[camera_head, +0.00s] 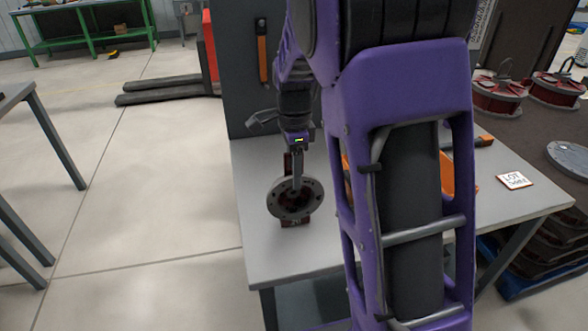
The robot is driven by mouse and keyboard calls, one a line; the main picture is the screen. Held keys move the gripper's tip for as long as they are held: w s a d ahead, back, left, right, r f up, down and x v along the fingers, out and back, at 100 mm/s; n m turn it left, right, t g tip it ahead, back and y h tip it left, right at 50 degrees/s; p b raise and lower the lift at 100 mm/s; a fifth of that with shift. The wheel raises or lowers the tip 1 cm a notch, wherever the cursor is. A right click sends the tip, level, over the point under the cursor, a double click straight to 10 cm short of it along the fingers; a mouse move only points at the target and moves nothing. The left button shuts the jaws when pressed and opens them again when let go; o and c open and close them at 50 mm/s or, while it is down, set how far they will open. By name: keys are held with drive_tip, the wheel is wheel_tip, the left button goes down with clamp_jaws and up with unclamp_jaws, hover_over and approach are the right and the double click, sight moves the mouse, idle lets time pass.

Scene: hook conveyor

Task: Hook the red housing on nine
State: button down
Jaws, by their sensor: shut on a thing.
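My gripper (296,178) points down over the grey table, left of my purple arm. It is shut on a housing (284,208) with a round dark grey flange, bolt holes and a dark red body. The flange faces the camera. Dark red parts show behind and below it, over the tabletop; I cannot tell whether it touches the table. The finger contact is too small to see clearly. No hook numbered nine can be made out.
The grey table (262,250) has a "LOT" card (514,180) and orange items (446,176) partly behind my arm. A dark grey panel (240,60) stands behind. Red housings with wire handles (497,92) sit on a dark surface at right. Open floor lies left.

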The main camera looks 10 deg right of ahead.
drive_tip(key=shift+c, duration=1.6)
unclamp_jaws()
drive_tip(key=shift+f+b, duration=0.25)
drive_tip(key=shift+b, duration=0.35)
